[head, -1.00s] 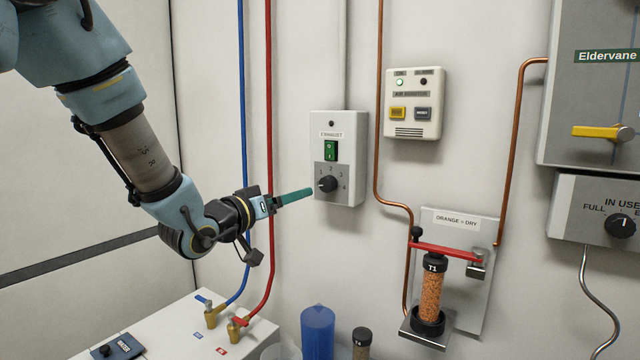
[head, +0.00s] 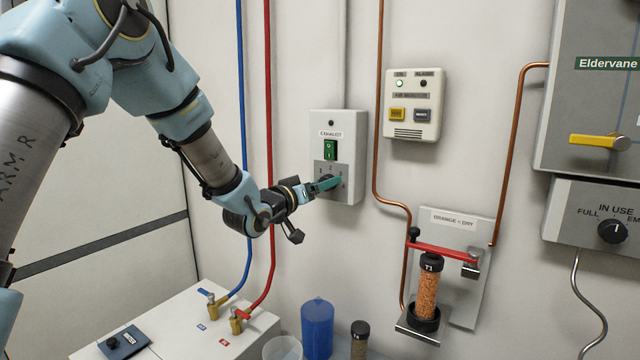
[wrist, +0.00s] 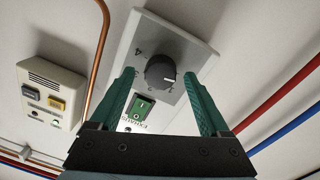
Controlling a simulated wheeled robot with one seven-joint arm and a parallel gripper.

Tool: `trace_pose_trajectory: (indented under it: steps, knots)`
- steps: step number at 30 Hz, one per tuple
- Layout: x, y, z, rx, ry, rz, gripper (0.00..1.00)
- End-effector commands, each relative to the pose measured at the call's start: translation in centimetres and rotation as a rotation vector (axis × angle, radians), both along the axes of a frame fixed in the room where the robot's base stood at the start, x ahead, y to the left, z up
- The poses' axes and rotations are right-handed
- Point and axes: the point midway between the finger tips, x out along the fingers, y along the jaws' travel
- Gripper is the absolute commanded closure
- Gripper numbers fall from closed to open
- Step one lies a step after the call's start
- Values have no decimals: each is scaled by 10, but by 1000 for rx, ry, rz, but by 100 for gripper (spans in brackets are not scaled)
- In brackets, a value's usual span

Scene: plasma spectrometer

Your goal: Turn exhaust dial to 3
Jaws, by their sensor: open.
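The exhaust dial (wrist: 160,72) is a round black knob with a white pointer mark, on a grey wall box (head: 350,125) labelled EXHAUST, below a green switch (head: 330,150). In the wrist view the mark points right, on the side away from the numeral 4; the numeral it points at is not clear. My gripper (wrist: 158,75) is open, its two green fingers apart on either side of the knob in that view. Whether they touch it I cannot tell. In the head view my gripper (head: 328,184) covers most of the dial.
An air monitor box (head: 414,103) hangs to the right, beside a copper pipe (head: 378,120). Blue (head: 243,130) and red (head: 269,130) lines run down the wall behind my arm. A red-handled holder with an orange column (head: 428,285) is lower right.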

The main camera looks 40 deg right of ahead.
Motion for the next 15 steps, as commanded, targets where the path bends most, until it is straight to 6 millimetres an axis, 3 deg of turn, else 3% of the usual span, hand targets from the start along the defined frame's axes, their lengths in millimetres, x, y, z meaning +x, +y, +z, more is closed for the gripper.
trace_pose_trajectory:
  steps: [4, 15]
  knots:
    - [0, 0, 0, 0, 0, 0, 21]
    - [0, 0, 0, 0, 0, 0, 63]
